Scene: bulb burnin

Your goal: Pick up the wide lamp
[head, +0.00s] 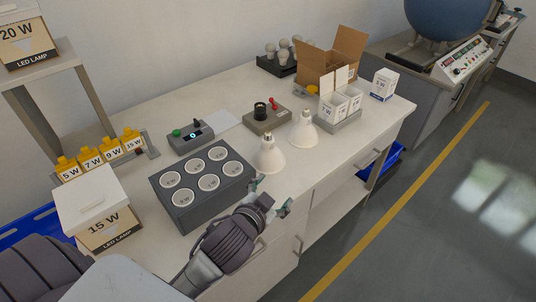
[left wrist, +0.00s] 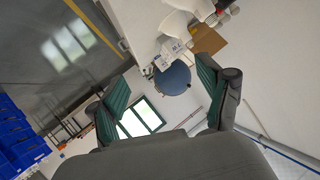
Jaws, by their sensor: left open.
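Two white reflector lamps stand cap-up on the table, the nearer one (head: 271,158) and the farther one (head: 304,132) to its right. The nearer looks slightly larger, but I cannot tell surely which is the wide lamp. My left gripper (head: 271,195) is open and empty at the table's front edge, just in front of the nearer lamp and apart from it. In the left wrist view the open fingers (left wrist: 162,98) have nothing between them, and white lamp shapes (left wrist: 176,24) show at the top. My right gripper is not in view.
A grey block with several round sockets (head: 184,221) stands left of the gripper. Behind the lamps are a grey tester (head: 191,137) and a socket box (head: 266,120). An open carton (head: 345,50) and a tray of small boxes (head: 345,123) stand to the right.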

